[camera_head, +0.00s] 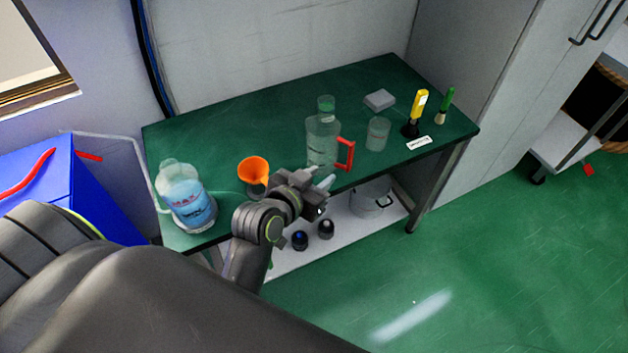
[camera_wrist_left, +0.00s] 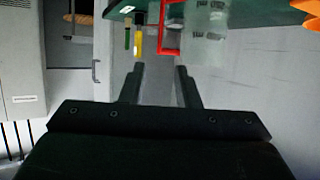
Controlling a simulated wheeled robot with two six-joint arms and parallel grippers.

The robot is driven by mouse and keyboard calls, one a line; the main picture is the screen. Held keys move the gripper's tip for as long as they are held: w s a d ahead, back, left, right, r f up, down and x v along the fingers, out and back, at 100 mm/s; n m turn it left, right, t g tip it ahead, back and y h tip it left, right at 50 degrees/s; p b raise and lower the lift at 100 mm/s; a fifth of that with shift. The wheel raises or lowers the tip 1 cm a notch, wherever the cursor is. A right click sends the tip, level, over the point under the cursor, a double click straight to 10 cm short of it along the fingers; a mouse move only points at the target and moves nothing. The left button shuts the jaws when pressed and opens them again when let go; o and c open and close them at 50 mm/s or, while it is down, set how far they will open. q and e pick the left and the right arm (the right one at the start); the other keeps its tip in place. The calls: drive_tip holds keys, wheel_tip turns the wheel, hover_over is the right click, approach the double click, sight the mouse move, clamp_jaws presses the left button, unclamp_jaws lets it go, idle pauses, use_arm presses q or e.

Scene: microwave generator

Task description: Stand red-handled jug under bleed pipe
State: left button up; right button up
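The jug (camera_head: 321,142) is clear, with a red handle (camera_head: 346,154) on its right side. It stands upright near the front edge of the green table; its body (camera_wrist_left: 206,32) and red handle (camera_wrist_left: 170,35) show upside down in the left wrist view. My left gripper (camera_head: 324,193) is in front of the table edge, close to the handle but apart from it. Its fingers (camera_wrist_left: 161,86) are spread with nothing between them. A thin pale pipe (camera_head: 136,148) runs beside the blue box at left; I cannot tell whether it is the bleed pipe. My right gripper is out of view.
On the green table (camera_head: 240,130) are a jar of blue liquid (camera_head: 187,198), an orange funnel (camera_head: 254,172), a clear beaker (camera_head: 377,134), a grey block (camera_head: 379,100), and yellow (camera_head: 417,108) and green (camera_head: 446,104) tools. A blue box (camera_head: 60,180) stands left. A pot (camera_head: 371,199) sits on the lower shelf.

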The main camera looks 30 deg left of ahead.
use_arm(q)
drive_tip(key=shift+v, duration=0.8)
